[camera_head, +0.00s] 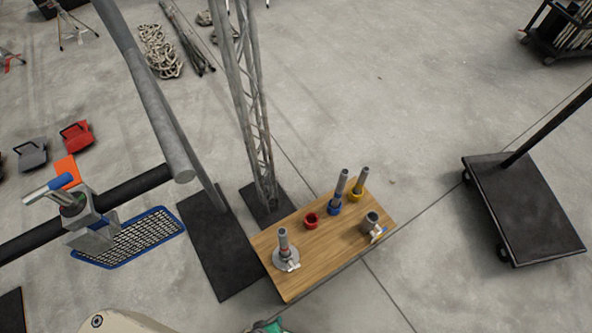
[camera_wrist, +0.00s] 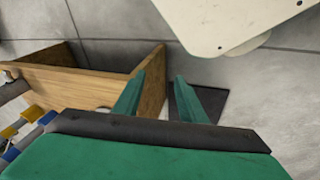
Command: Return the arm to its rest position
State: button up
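My gripper (camera_wrist: 160,98) shows in the wrist view with two green fingers apart and nothing visible between them. In the head view only a small green piece of my arm (camera_head: 268,327) shows at the bottom edge, in front of the wooden table. The wooden table (camera_head: 325,262) carries a pin on a round plate (camera_head: 286,258), a red ring (camera_head: 311,220), a blue-collared pin (camera_head: 338,195), a yellow-collared pin (camera_head: 360,186) and a grey clamp-like part (camera_head: 371,225). The table's wooden side (camera_wrist: 80,84) shows behind the fingers in the wrist view.
A lattice mast (camera_head: 258,120) stands behind the table. A black cart (camera_head: 525,210) is at the right. A dark bar with a clamp (camera_head: 92,215) is at the left. The floor between table and cart is clear.

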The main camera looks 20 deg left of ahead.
jog(key=w+d+r+m+t, duration=0.3)
jog(key=r, duration=1.3)
jog(key=w+d+r+m+t, duration=0.2)
jog(key=w+d+r+t, duration=0.1)
jog(key=r, duration=1.3)
jog(key=w+d+r+m+t, duration=0.3)
jog(key=d+r+t, duration=0.2)
jog(key=r, duration=1.2)
jog(key=shift+w+m+y, duration=0.15)
jog(key=shift+m+y, duration=0.15)
jog(key=shift+d, duration=0.1)
jog(key=shift+c, duration=0.7)
jog(key=shift+d, duration=0.1)
